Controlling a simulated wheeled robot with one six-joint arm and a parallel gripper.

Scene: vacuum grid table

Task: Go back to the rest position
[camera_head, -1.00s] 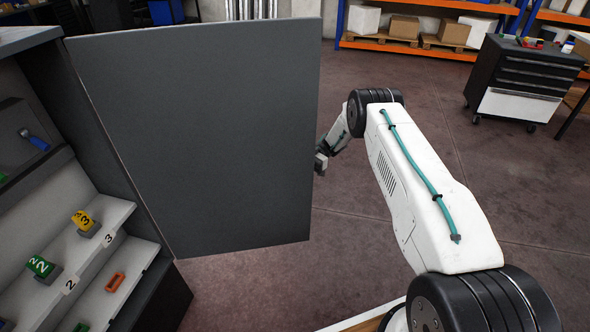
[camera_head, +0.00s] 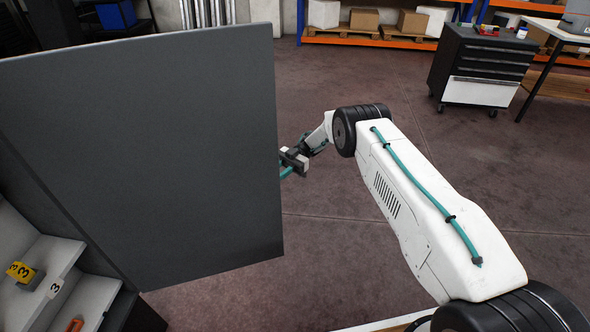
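My arm reaches from the lower right into the middle of the view. My gripper (camera_head: 291,163) is at its end, just right of the free edge of a dark grey cabinet door (camera_head: 150,150). The gripper is small and partly seen, and I cannot tell whether its fingers are open or touching the door. The door stands open and covers much of the left of the view.
A dark tool cart (camera_head: 480,68) stands at the back right beside a table (camera_head: 550,35). Orange racks (camera_head: 370,40) line the back. The floor between is clear.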

